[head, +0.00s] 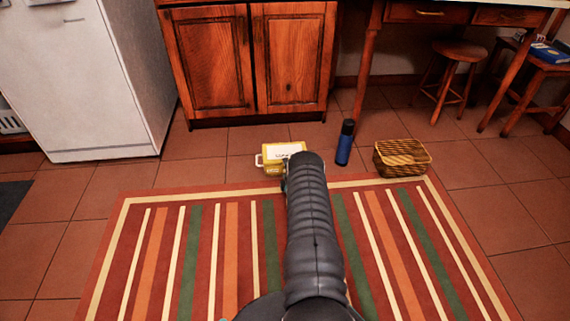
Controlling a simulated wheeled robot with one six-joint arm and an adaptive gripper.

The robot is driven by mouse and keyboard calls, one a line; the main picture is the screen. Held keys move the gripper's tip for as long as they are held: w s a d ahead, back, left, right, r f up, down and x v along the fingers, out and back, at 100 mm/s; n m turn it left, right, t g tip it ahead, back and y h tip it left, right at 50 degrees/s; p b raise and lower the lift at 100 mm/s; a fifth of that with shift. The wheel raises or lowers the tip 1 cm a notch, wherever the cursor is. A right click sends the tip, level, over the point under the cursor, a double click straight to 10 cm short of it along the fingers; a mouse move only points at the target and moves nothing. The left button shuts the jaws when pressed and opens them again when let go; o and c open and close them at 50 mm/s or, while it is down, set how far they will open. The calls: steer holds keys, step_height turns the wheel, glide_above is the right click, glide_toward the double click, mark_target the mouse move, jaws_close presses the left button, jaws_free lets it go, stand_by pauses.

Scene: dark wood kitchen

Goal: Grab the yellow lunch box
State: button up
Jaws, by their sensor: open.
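The yellow lunch box (273,163) sits on the tiled floor just beyond the far edge of the striped rug. It has a pale top with a label and a light handle on its left side. My arm reaches forward over the rug, and its end hides the right part of the lunch box. My gripper's fingers are hidden behind the arm, so I cannot see how close they are to the box.
Wooden cabinets (250,60) stand behind, a white fridge (85,80) at left. A desk and stool (447,85) are at right. The striped rug (150,250) is clear.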

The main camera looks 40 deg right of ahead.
steer(key=c, duration=1.6)
steer(key=shift+o, duration=0.2)
steer(key=shift+r, duration=0.15)
